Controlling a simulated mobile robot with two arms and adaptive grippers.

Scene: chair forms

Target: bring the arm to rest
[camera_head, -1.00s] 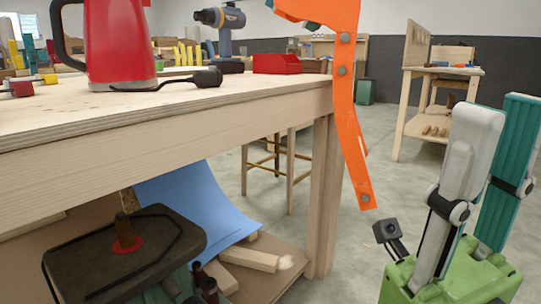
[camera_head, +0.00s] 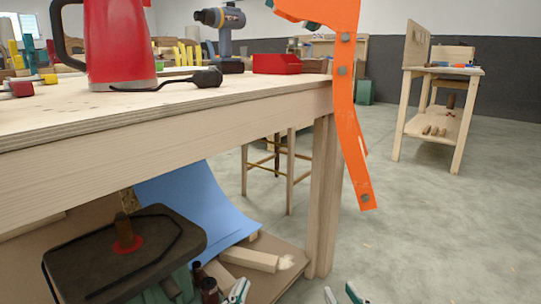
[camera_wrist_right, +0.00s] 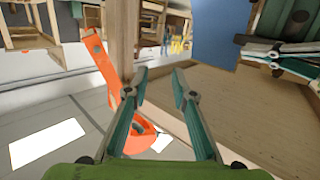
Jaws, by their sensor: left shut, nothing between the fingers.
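My left gripper (camera_head: 239,291) shows only as a small teal and white tip at the bottom edge of the head view, in front of the table's lower shelf. It is shut and empty. In the right wrist view, teal and white parts at the upper right (camera_wrist_right: 275,50) look like the same gripper. My right gripper (camera_head: 342,295) shows as two separate teal fingertips at the bottom edge of the head view. In the right wrist view its two fingers (camera_wrist_right: 159,90) stand apart with nothing between them. The rest of both arms is out of the head view.
A wooden workbench (camera_head: 200,128) fills the left, with a red kettle (camera_head: 120,45), a drill (camera_head: 224,35) and a red bin (camera_head: 276,64) on top.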

